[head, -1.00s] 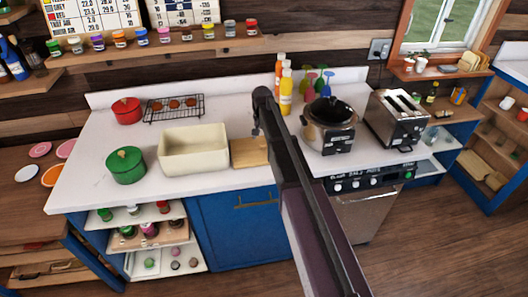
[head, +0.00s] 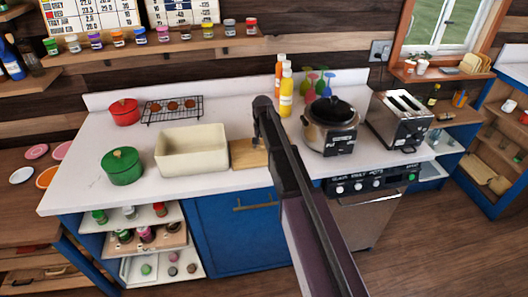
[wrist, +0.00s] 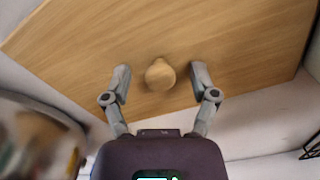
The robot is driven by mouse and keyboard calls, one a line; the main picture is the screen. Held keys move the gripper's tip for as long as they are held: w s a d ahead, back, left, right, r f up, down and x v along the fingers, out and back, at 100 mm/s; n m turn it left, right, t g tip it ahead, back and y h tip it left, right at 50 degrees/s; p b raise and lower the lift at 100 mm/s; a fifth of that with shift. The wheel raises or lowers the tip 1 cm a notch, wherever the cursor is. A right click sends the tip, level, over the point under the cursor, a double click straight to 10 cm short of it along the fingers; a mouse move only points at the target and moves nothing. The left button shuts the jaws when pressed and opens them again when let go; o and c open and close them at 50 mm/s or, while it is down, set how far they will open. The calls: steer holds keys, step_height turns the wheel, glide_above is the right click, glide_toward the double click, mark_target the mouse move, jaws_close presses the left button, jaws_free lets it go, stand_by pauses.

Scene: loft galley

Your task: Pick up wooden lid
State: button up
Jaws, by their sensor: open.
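The wooden lid (head: 250,154) lies flat on the white counter, just right of the cream bin, partly hidden by my arm in the head view. In the wrist view the lid (wrist: 235,40) is a wide light-wood panel with a round knob (wrist: 160,75). My gripper (wrist: 160,67) is open, with one finger on each side of the knob and a gap showing on both sides. In the head view my gripper (head: 257,136) is small and points down over the lid. Its height above the lid is hard to judge.
The cream bin (head: 192,160) stands left of the lid. A green pot (head: 122,167), a red pot (head: 124,112) and a wire rack (head: 172,108) are on the left.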

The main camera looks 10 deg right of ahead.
jaws_close()
stand_by(0.3)
steer(key=shift+r, duration=0.1)
step_height(320, 180, up, 18)
steer(key=p, duration=1.8)
steer(key=shift+f, duration=0.2)
steer(key=b, duration=0.5)
glide_above(263, 145)
step_height(263, 145, down, 5)
steer(key=shift+w+a, duration=0.1)
